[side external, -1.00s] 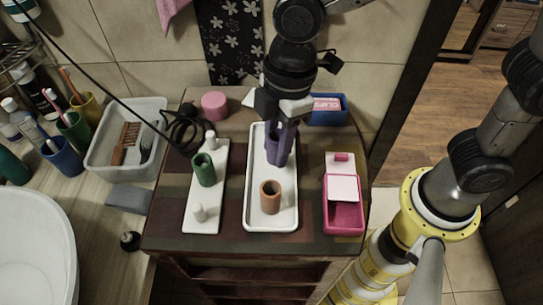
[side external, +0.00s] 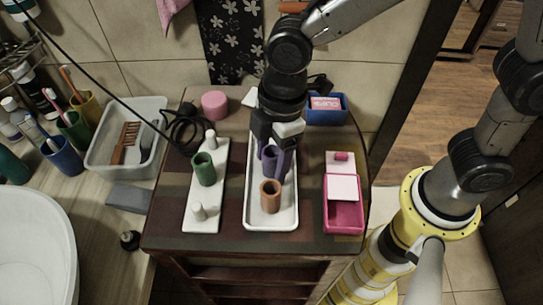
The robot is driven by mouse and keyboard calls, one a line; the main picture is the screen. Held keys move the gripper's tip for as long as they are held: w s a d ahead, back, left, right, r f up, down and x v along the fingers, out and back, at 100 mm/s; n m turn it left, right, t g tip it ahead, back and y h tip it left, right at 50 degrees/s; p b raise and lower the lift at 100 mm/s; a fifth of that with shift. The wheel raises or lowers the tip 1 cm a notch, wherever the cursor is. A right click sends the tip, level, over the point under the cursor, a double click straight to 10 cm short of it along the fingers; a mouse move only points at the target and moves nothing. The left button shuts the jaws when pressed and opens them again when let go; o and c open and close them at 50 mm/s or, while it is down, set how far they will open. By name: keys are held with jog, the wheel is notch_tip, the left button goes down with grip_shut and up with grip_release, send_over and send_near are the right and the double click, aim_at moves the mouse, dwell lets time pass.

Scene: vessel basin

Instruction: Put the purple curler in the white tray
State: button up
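The purple curler (side external: 270,160) is upright over the floor of the white tray (side external: 257,215), just behind the brown curler (side external: 270,197), which stands in the same tray. I cannot tell whether the purple curler's base touches the tray. My gripper (side external: 279,150) points down right at the purple curler, hiding part of its top and right side. The fingers are too dark and small to show whether they grip it or stand apart from it.
Left of the tray is a white board with pegs (side external: 201,219), with a green curler (side external: 204,170) on it. A pink box (side external: 344,217) stands to the right. A blue box (side external: 327,112) and a pink cylinder (side external: 214,105) are at the back.

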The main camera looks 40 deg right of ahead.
jog(key=r, duration=0.4)
jog(key=d+r, duration=0.1)
jog(key=r, duration=0.7)
jog(key=shift+s+d+r, duration=0.15)
jog(key=shift+d+r, duration=0.05)
jog(key=shift+d, duration=0.05)
jog(key=s+d+m+t, duration=0.1)
jog(key=s+d+m, duration=0.2)
jog(key=d+m, duration=0.2)
jog(key=s+d+f+m+t+h, duration=0.1)
jog(key=d+m, duration=0.4)
jog(key=d, duration=0.5)
jog(key=s+d+f+m+t, duration=0.1)
jog(key=s+d+m+t, duration=0.2)
jog(key=s+d+m, duration=0.2)
jog(key=s+d, duration=0.1)
jog(key=d, duration=0.1)
jog(key=shift+d, duration=0.4)
